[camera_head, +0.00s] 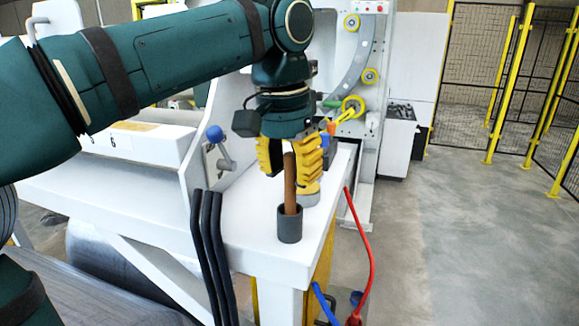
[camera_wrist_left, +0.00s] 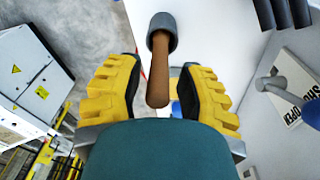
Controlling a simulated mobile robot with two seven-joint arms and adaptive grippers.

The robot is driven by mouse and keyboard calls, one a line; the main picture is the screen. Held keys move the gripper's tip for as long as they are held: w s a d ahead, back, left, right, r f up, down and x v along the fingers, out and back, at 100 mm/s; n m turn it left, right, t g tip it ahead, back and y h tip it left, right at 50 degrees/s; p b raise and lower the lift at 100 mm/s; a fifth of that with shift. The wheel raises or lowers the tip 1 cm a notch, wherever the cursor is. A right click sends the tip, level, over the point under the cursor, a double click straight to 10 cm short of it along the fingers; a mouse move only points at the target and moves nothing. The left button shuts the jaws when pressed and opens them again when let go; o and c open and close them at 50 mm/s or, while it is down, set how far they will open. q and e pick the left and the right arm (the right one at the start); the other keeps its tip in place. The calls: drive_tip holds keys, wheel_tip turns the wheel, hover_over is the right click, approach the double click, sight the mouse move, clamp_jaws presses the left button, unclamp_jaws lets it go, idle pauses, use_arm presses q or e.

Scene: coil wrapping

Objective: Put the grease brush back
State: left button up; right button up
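The grease brush shows as a brown handle (camera_head: 289,182) standing upright in a dark grey cup (camera_head: 290,230) near the front of the white bench top. Its bristle end is hidden in the cup. The handle (camera_wrist_left: 159,80) and cup (camera_wrist_left: 162,25) also show in the left wrist view. My left gripper (camera_head: 288,174) points down at the handle's upper part, its yellow fingers wide apart. In the left wrist view the handle's free end lies between the open fingers (camera_wrist_left: 158,92), with gaps on both sides. My right gripper is not in view.
A round yellow and white item (camera_head: 309,194) stands just behind the cup. A blue-knobbed lever (camera_head: 217,140) is to the left. The floor right is clear.

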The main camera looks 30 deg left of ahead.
use_arm(q)
drive_tip(key=shift+r, duration=0.1)
drive_tip(key=r, duration=0.3)
drive_tip(key=r+p, duration=0.1)
drive_tip(key=r, duration=0.3)
drive_tip(key=s+r+p, duration=0.1)
drive_tip(key=r, duration=0.2)
drive_tip(key=shift+a+r, duration=0.1)
drive_tip(key=shift+r, duration=0.9)
drive_tip(key=shift+a, duration=0.1)
